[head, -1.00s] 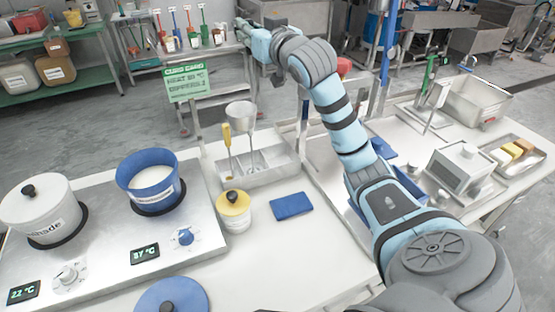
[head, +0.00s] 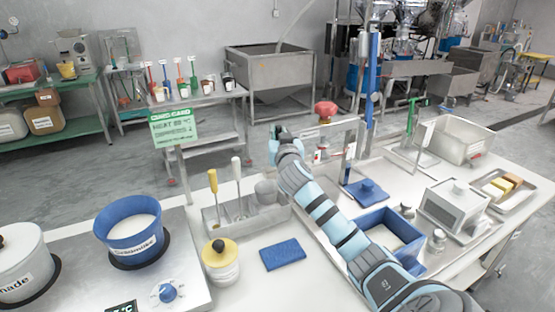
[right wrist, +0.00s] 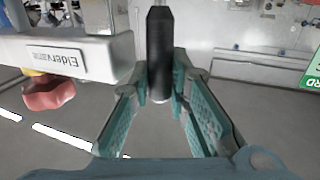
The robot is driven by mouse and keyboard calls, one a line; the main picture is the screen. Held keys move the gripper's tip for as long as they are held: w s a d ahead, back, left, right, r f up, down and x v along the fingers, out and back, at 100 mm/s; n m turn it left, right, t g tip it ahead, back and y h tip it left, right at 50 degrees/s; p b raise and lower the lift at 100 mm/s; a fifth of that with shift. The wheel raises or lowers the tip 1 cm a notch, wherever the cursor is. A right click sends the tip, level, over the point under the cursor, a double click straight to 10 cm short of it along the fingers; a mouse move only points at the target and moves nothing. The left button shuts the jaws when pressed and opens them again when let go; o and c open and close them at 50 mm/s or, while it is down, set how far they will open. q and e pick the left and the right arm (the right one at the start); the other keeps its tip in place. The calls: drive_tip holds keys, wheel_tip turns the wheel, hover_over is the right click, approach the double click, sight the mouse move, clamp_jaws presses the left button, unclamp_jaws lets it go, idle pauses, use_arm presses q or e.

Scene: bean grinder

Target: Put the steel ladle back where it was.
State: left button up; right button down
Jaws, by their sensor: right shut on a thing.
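My right gripper (head: 276,143) is over the back of the table, above the right end of a grey metal holder (head: 228,221). In the right wrist view its teal pads (right wrist: 163,108) are shut on a dark handle (right wrist: 160,45), which I take to be the steel ladle's. The ladle's grey bowl (head: 266,191) hangs below the gripper at the holder's right end. I cannot tell whether it touches the holder. A yellow-handled tool (head: 213,184) and a white-handled tool (head: 236,172) stand in the holder left of the bowl. My left gripper is not in view.
A green card sign (head: 173,128) stands behind the holder. A yellow-lidded jar (head: 220,260) and a blue pad (head: 282,254) lie in front. A blue pot (head: 130,232) is at left.

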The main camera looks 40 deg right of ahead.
wheel_tip(320, 180, down, 6)
drive_tip(key=shift+r+b, duration=0.1)
drive_tip(key=shift+b, duration=0.6)
drive_tip(key=c, duration=1.8)
unclamp_jaws()
drive_tip(key=shift+s+a, duration=0.1)
drive_tip(key=v, duration=1.1)
drive_tip(key=shift+s+a+p, duration=0.25)
drive_tip(key=shift+s+p, duration=0.1)
drive_tip(key=shift+p, duration=0.1)
